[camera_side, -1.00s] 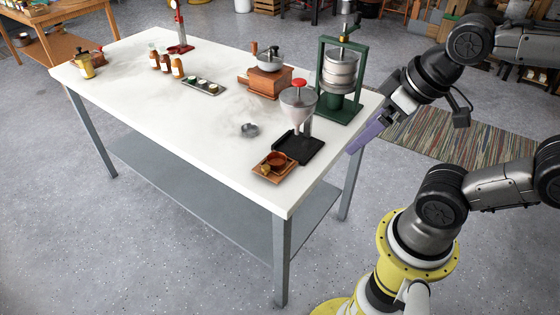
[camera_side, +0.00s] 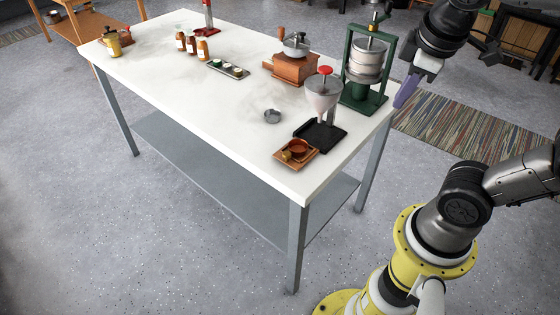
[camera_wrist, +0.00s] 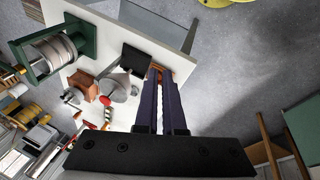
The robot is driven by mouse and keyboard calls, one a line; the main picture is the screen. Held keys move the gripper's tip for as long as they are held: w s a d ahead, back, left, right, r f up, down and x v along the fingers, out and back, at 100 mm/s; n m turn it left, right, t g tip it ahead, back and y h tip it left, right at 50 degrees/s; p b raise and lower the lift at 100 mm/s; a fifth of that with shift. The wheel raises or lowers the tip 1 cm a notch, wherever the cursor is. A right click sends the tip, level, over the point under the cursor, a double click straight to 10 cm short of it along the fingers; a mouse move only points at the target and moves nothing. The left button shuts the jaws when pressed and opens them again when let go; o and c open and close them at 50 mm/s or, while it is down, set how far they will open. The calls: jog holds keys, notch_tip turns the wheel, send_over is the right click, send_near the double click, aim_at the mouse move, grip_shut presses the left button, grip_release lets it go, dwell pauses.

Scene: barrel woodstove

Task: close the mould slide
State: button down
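No part in view is clearly recognisable as the mould slide. A green-framed press (camera_side: 366,62) with a steel drum stands at the table's right corner; it also shows at upper left in the wrist view (camera_wrist: 52,48). A funnel with a red knob (camera_side: 322,92) stands on a black base (camera_side: 320,135) in front of it. My gripper (camera_side: 402,102) is beside the table's right edge, right of the press and apart from it. In the wrist view its two purple fingers (camera_wrist: 160,72) have a narrow gap between them, and nothing is visibly held.
On the white table (camera_side: 210,125) are a wooden box grinder (camera_side: 295,67), a wooden tray with a bowl (camera_side: 296,153), a small metal dish (camera_side: 272,116), a tray of small pieces (camera_side: 228,69), brown bottles (camera_side: 192,44) and a yellow pot (camera_side: 112,43). The table's front middle is clear.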

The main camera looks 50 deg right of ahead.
jog(key=w+r+n+g+h, duration=0.1)
jog(key=w+n+g+h, duration=0.15)
jog(key=w, duration=0.35)
jog(key=n+g+h, duration=0.2)
jog(key=n+h, duration=0.4)
send_over(285, 157)
jog(key=s+a, duration=0.2)
jog(key=s, duration=0.2)
notch_tip(285, 157, down, 6)
jog(key=w+a+f+n+t+h, duration=0.15)
jog(key=a+f+n, duration=0.25)
jog(key=a+f, duration=0.45)
jog(key=a+f+n+t+h, duration=0.35)
jog(key=a+f, duration=0.25)
jog(key=f, duration=0.6)
jog(key=shift+g, duration=0.45)
jog(key=x, duration=1.3)
jog(key=shift+w+d+f, duration=0.1)
jog(key=shift+d, duration=0.25)
